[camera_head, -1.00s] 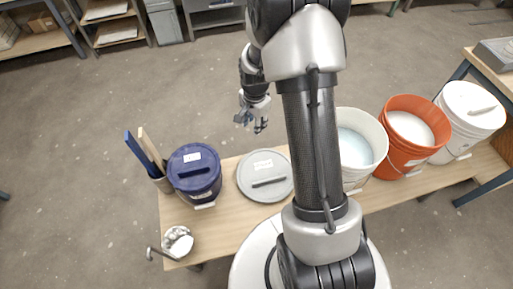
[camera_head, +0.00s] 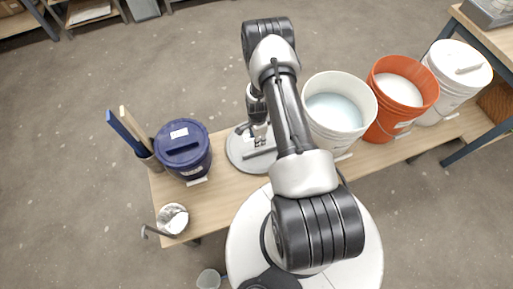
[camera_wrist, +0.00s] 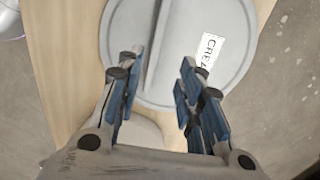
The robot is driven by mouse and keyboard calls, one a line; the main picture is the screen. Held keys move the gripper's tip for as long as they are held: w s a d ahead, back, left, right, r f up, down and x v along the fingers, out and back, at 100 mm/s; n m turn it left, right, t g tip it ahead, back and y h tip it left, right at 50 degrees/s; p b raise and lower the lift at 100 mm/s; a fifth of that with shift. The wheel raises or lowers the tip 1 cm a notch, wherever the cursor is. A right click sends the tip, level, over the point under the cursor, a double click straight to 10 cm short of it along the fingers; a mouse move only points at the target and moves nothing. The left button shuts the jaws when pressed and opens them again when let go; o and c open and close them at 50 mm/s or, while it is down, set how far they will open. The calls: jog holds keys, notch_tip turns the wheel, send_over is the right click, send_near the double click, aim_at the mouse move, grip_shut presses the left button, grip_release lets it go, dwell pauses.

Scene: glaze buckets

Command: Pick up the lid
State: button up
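The grey round lid (camera_head: 236,152) lies flat on the wooden bench, with a raised bar handle across it. In the wrist view the lid (camera_wrist: 225,70) fills the upper middle, with its white label (camera_wrist: 208,50) partly hidden by a finger. The handle (camera_wrist: 157,45) runs up the picture, in line with the gap between the fingers. My gripper (camera_wrist: 158,92) is open and empty, pointing down over the lid. In the head view my gripper (camera_head: 259,139) is close above the lid, and my arm hides the lid's right side.
A lidded blue bucket (camera_head: 183,155) stands left of the lid, beside a holder with upright boards (camera_head: 128,132). A metal cup (camera_head: 172,220) is at the bench's front left. An open white bucket (camera_head: 335,110), an orange bucket (camera_head: 400,95) and a lidded white bucket (camera_head: 455,75) stand to the right.

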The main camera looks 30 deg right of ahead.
jog(key=b, duration=0.1)
send_over(260, 150)
jog(key=f, duration=0.3)
jog(key=w+f, duration=0.1)
jog(key=f, duration=0.1)
jog(key=shift+a, duration=0.4)
jog(key=f+b, duration=0.2)
jog(key=f, duration=0.1)
jog(key=s+f, duration=0.1)
jog(key=shift+d+f+b, duration=0.3)
jog(key=shift+d+b, duration=0.05)
jog(key=shift+b, duration=0.05)
jog(key=shift+f, duration=0.3)
jog(key=shift+f, duration=0.25)
grip_shut()
